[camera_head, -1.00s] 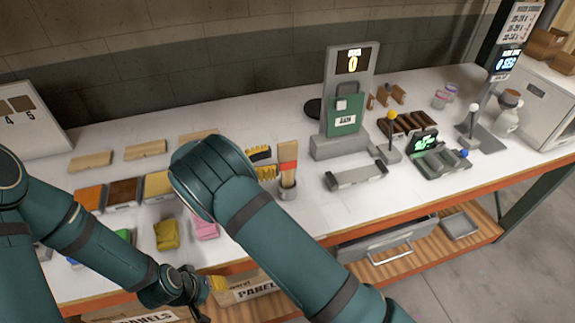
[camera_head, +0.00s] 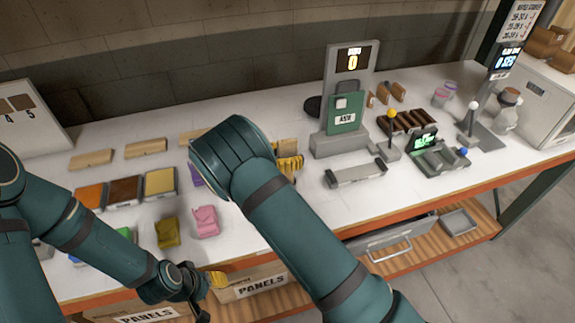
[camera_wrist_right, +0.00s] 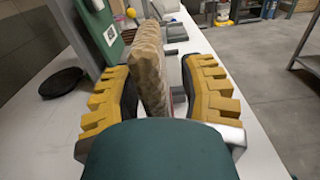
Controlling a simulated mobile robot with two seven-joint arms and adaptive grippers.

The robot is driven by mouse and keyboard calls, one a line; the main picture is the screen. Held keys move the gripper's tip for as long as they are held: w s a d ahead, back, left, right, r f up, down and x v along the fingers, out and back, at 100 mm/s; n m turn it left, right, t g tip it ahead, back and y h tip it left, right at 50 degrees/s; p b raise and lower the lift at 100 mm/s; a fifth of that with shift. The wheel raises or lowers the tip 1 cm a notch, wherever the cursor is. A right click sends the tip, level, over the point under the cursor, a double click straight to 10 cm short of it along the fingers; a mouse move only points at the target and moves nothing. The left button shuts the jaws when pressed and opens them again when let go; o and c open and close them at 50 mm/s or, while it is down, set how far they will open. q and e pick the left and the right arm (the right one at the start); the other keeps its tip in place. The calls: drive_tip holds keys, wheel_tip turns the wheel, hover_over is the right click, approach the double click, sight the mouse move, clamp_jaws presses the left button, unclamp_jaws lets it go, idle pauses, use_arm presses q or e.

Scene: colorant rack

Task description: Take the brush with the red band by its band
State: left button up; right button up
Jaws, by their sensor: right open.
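The brush (camera_wrist_right: 150,68) shows in the right wrist view as a tan, mottled upright piece between the two yellow fingers of my right gripper (camera_wrist_right: 160,88). The fingers are apart, one on each side of it, with a gap visible on the right side. In the head view my right gripper (camera_head: 289,163) is partly behind my right forearm, which also covers the brush's holder. My left gripper (camera_head: 216,281) hangs low in front of the table edge; its opening cannot be made out.
A grey stand with a green panel (camera_head: 346,122) stands right of the right gripper. A grey tray (camera_head: 356,175) lies in front of it. Colour blocks, including a pink one (camera_head: 206,221), lie at left. A black disc (camera_wrist_right: 62,83) lies on the white table.

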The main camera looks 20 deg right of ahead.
clamp_jaws()
